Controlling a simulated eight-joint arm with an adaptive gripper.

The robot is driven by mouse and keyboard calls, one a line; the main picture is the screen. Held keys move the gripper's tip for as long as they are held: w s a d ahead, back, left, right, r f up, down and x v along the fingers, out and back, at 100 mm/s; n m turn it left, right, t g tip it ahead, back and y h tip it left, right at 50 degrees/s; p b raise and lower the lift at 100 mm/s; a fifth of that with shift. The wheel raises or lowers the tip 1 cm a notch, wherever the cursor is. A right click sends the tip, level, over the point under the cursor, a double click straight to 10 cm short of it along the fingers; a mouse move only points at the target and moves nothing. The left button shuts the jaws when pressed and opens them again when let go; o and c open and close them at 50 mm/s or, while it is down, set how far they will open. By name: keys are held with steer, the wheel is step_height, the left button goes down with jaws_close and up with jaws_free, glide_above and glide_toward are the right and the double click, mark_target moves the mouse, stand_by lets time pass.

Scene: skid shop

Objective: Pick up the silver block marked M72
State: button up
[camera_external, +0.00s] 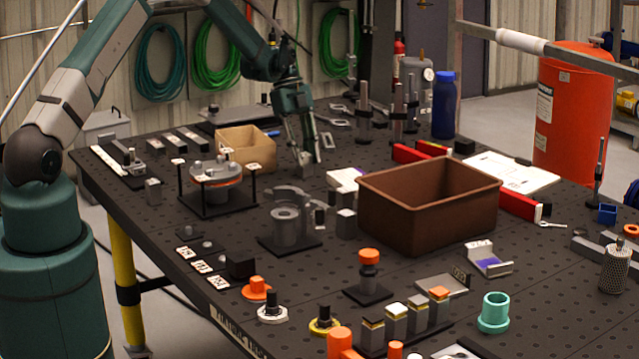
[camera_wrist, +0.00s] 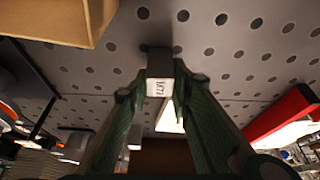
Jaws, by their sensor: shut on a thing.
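The silver block marked M72 (camera_wrist: 160,82) sits between the two fingertips of my gripper (camera_wrist: 158,92) in the wrist view, with its white label facing the camera. In the external view my gripper (camera_external: 304,150) points down over the back middle of the table, right of the cardboard box. The fingers are shut on the block (camera_external: 306,170), which shows small below them. It is at or close to the table top; I cannot tell whether it touches.
The open cardboard box (camera_external: 247,148) stands just left of my gripper and shows at top left in the wrist view (camera_wrist: 62,20). The large brown bin (camera_external: 428,215) stands to the front right. Red bars (camera_wrist: 285,112) lie to the right. The perforated table (camera_external: 330,255) has bare patches around the block.

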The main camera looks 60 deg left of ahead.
mark_target(305, 154)
steer(key=shift+r+b, duration=0.5)
steer(key=shift+r, duration=4.45)
